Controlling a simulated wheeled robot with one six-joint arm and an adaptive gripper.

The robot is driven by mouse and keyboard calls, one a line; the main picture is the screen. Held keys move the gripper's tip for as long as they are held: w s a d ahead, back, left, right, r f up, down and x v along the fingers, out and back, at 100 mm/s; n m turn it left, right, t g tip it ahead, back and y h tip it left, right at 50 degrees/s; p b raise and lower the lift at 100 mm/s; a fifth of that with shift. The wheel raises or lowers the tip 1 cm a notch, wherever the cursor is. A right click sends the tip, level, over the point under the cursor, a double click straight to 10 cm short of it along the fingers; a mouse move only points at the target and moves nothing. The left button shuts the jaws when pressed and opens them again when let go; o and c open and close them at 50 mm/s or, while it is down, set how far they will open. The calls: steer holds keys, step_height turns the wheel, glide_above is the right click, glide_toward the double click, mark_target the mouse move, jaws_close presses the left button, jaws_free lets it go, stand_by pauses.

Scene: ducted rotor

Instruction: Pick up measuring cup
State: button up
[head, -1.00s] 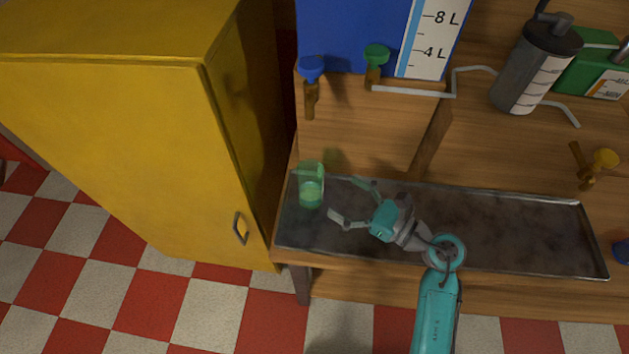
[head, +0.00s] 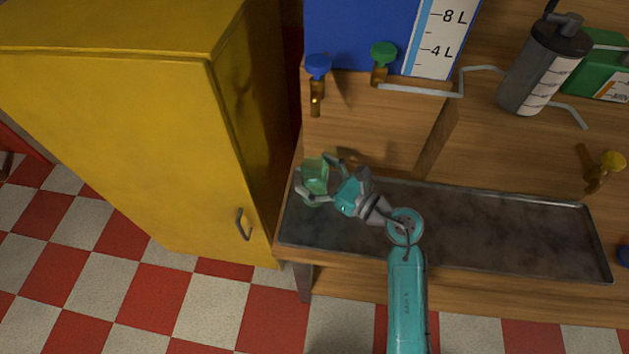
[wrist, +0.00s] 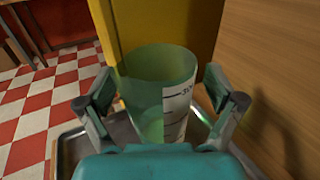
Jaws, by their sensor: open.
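The measuring cup (head: 314,178) is a clear green cup at the left end of the metal tray. In the wrist view the cup (wrist: 158,92) stands upright with a white scale on its side. My gripper (head: 316,179) is open, with one finger on each side of the cup. In the wrist view the gripper (wrist: 162,88) has its fingers spread left and right of the cup; a gap shows at the upper rim. The lower part of the cup is hidden behind the gripper's body.
The metal tray (head: 480,228) is bare to the right of my arm. A yellow cabinet (head: 120,140) stands close on the left. A blue tap (head: 317,80) and a green tap (head: 382,62) hang above the tray's left part. A grey canister (head: 543,70) is at upper right.

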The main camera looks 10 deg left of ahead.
steer(key=c, duration=1.5)
step_height(320, 180, up, 15)
